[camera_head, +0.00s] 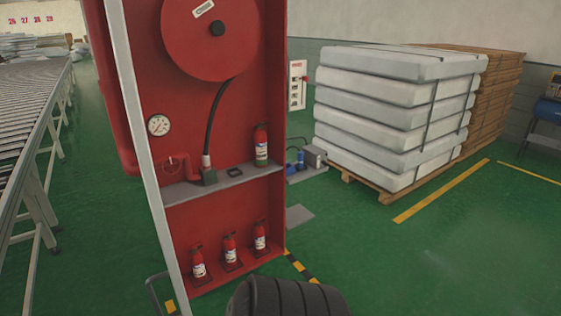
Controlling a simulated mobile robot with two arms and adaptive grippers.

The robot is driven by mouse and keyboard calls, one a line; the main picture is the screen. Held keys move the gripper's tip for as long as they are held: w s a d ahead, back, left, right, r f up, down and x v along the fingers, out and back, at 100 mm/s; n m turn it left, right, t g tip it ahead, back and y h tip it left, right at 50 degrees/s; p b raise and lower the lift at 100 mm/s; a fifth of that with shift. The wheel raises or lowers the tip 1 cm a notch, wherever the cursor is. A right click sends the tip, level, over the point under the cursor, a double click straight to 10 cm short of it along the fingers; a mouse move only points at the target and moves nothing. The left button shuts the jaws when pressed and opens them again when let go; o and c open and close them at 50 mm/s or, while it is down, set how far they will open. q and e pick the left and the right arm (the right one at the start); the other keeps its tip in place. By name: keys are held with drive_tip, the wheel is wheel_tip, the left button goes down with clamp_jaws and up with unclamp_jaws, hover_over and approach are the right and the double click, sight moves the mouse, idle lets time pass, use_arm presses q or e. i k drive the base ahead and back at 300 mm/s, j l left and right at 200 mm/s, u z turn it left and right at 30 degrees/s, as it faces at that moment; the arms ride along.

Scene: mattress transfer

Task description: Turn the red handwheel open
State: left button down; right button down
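A tall red fire cabinet (187,115) stands open in front of me, left of centre. A small red fitting (172,165) sits just above its grey shelf, below a round pressure gauge (158,125). It may be the red handwheel, but it is too small to tell, and I cannot see whether it is open or shut. A black hose (214,112) runs from the large red hose reel (198,52) down to a fitting on the shelf. Neither of my grippers is in view.
Several fire extinguishers (229,251) stand in the cabinet, one on the grey shelf (238,180). A roller conveyor (30,120) runs along the left. Stacked white mattresses (385,110) lie on a wooden pallet (372,187) to the right. Green floor at the lower right is clear.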

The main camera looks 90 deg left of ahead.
sight(171, 164)
drive_tip(key=i+u, duration=0.15)
drive_tip(key=u, duration=0.3)
drive_tip(key=i+j+u, duration=0.1)
drive_tip(key=u, duration=0.4)
drive_tip(key=i+u, duration=0.15)
drive_tip(key=u, duration=0.3)
drive_tip(key=i+l+u, duration=0.1)
drive_tip(key=u, duration=0.35)
drive_tip(key=i+l+u, duration=0.15)
drive_tip(key=u, duration=0.3)
